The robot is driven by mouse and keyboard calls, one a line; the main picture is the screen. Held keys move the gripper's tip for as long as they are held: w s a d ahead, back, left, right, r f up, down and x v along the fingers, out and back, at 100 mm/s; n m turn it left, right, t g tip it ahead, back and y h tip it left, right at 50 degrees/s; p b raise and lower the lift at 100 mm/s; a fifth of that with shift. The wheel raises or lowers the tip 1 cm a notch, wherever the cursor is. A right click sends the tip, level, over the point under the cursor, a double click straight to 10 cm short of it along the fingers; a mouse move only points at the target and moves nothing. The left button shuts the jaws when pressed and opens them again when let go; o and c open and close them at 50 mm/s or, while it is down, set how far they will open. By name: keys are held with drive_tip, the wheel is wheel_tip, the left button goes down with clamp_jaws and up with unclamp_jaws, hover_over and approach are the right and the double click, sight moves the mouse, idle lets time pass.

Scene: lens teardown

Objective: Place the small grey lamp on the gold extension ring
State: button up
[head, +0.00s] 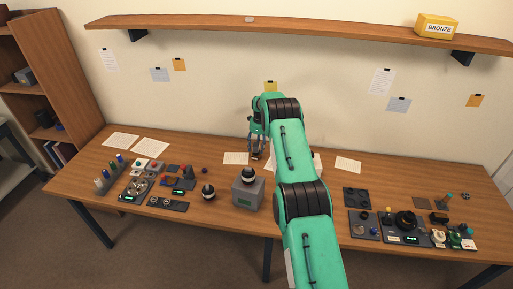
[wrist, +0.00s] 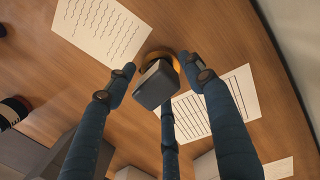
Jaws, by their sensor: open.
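The small grey lamp (wrist: 154,88) is a dark grey, box-like piece in the middle of the wrist view. The gold extension ring (wrist: 163,56) shows as a gold rim just behind it, partly covered by the lamp. The lamp appears to be on the ring, though their contact is hidden. My gripper (wrist: 158,82) is open, with its blue fingers spread around the lamp and gaps at the left and right. In the head view my gripper (head: 257,143) points down over the back middle of the table, and lamp and ring are too small to make out.
Written sheets (wrist: 100,28) lie beside the ring on the wooden table (head: 100,183). A grey block (head: 248,190) with a black-and-white ball on it stands in front of my gripper. Trays of small parts fill the left and right (head: 403,238). A shelf (head: 300,33) runs above.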

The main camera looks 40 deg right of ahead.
sight(258, 144)
drive_tip(key=shift+r, duration=0.1)
wheel_tip(258, 144, up, 12)
drive_tip(key=shift+s+d, duration=0.25)
drive_tip(key=shift+d, duration=0.1)
idle(0.4)
idle(0.5)
